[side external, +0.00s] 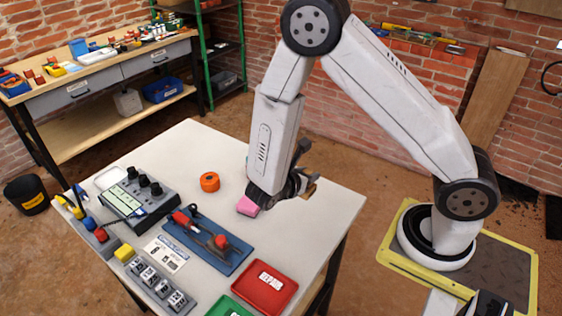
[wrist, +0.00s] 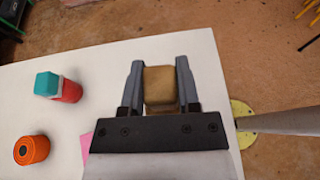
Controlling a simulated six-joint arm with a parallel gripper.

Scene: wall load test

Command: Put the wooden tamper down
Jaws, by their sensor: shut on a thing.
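My gripper (wrist: 158,84) is shut on the wooden tamper (wrist: 160,86), a tan block between the two grey fingers in the wrist view. In the side external view my gripper (side external: 303,178) hangs over the right part of the white table (side external: 330,205). Only a small brown part of the tamper (side external: 311,190) shows there; the rest is hidden behind the gripper. I cannot tell whether the tamper touches the table top.
A blue mat (side external: 225,262) with tools and a red tray (side external: 265,287) lie nearer the front. The table's right edge is close; bare table surrounds the tamper.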

